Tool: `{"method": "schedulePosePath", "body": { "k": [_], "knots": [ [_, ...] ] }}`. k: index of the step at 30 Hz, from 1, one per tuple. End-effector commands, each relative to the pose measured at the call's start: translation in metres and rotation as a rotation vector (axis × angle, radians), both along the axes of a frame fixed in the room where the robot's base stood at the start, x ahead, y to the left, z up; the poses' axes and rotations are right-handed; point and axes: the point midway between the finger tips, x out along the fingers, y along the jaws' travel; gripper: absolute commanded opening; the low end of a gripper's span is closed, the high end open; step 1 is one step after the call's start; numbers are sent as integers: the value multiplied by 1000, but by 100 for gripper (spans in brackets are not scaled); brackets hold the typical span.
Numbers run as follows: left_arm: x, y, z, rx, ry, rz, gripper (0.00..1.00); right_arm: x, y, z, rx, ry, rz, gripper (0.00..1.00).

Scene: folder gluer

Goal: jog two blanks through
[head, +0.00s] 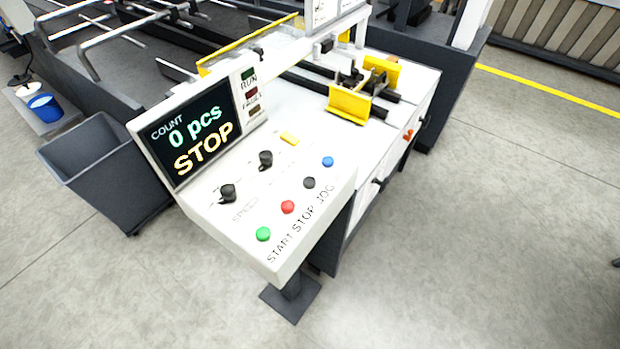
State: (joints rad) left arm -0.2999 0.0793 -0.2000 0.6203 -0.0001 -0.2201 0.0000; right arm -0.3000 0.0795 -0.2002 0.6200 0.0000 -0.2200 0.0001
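The control console (263,255) stands in the middle of the head view, on a dark foot. Its screen (196,135) reads COUNT 0 pcs and STOP. A green button (263,233), a red button (288,207), a black button (309,182) and a blue button (328,161) run along the front, with the printed words START, STOP, JOG beside them. Two black knobs (228,193) and a small yellow part (289,138) sit behind. No blanks can be made out. Neither of my grippers is in view.
The folder gluer's white table (415,80) with yellow guides (350,104) lies behind the console. A dark grey bin (95,180) stands on the floor at left, near a blue cup (45,107). The floor at right is clear, with a yellow line (550,92).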

Motion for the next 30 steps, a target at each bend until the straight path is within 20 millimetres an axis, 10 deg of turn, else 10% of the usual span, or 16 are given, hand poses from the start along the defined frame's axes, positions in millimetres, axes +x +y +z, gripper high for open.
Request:
{"method": "schedulePosePath", "body": {
  "k": [6, 30],
  "knots": [
    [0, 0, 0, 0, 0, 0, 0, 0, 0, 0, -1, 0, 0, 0],
    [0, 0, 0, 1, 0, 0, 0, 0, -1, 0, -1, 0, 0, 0]
  ]
}}
